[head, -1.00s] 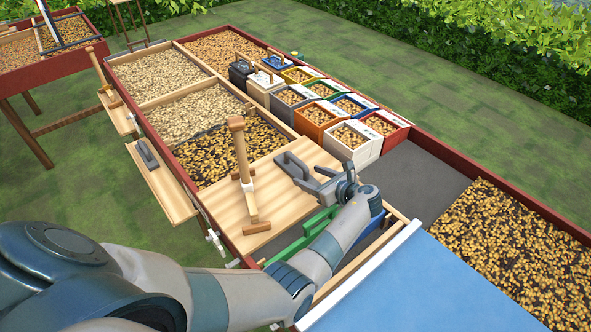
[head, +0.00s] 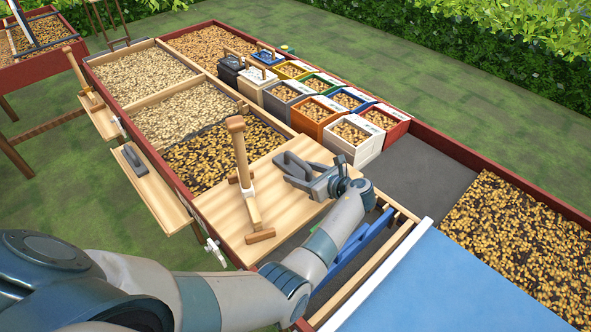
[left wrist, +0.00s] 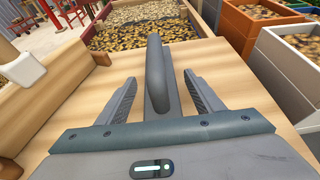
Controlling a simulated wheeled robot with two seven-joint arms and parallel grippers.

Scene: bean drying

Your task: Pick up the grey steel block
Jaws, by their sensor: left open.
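The grey steel block (head: 292,163), a long bar, lies on the light wooden board beside the bean trays. My left gripper (head: 312,182) is over the board at the block's near end, partly hiding it in the head view. In the left wrist view, the block (left wrist: 157,75) stands out between the two open fingers of my left gripper (left wrist: 158,92). The block's near end is hidden by the gripper body. My right gripper is not in view.
Bean-filled boxes, including a white one (head: 352,150), stand behind and right. Another grey tool (head: 133,158) lies on a side shelf. The dark tray floor (head: 420,172) right of the board is bare.

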